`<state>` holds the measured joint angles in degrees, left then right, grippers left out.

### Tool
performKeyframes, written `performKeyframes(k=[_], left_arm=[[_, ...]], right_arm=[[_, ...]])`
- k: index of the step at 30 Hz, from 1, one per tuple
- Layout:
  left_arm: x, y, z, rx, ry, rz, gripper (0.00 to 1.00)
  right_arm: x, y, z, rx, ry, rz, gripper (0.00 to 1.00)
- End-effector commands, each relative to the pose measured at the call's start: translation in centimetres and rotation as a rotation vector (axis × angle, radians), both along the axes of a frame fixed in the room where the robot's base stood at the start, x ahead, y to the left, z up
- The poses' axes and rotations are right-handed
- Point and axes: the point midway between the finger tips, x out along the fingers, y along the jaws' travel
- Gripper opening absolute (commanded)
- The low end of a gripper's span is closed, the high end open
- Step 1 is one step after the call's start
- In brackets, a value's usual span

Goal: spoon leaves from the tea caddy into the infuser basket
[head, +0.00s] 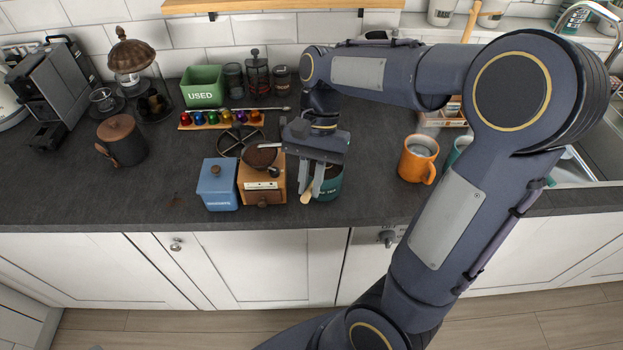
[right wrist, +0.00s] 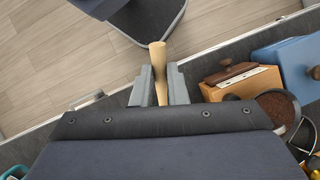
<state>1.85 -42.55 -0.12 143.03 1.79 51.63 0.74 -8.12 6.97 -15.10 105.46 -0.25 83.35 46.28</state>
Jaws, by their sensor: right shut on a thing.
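The tea caddy (head: 330,187) is a dark teal tin with pale lettering, partly behind my right gripper near the worktop's front. My right gripper (head: 311,190) is shut on a pale wooden spoon (head: 306,198). In the right wrist view the spoon (right wrist: 158,58) stands between the fingers (right wrist: 160,88). Its far part is hidden by the gripper, so I cannot tell whether it holds leaves. I cannot pick out the infuser basket for certain; dark containers (head: 233,80) stand at the back. My left gripper is not in view.
A wooden grinder (head: 263,192) and a blue canister (head: 217,190) stand close left of the caddy. An orange mug (head: 417,163) is at the right. The worktop at the left front is mostly clear.

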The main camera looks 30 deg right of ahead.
Motion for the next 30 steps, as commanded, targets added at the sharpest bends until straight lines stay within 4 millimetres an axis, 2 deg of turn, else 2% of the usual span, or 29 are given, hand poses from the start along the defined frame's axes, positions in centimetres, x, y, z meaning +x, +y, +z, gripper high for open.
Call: performKeyframes(k=[3, 10, 16, 21, 30], left_arm=[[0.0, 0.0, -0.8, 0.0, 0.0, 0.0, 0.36], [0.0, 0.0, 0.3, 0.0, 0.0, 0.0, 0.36], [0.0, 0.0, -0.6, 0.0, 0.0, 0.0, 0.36], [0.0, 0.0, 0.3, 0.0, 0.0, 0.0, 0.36], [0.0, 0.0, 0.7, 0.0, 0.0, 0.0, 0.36]], right_arm=[[-0.2, 0.3, -0.4, -0.022, -0.025, 0.001, 0.0], [-1.0, 1.2, 0.4, -0.141, -0.123, 0.003, 0.0], [-1.5, 1.9, -0.6, -0.261, -0.221, 0.005, 0.0], [-1.5, 1.9, 0.5, -0.296, -0.245, 0.001, 0.0], [-1.6, 2.0, 1.2, -0.325, -0.27, -0.001, 0.0]])
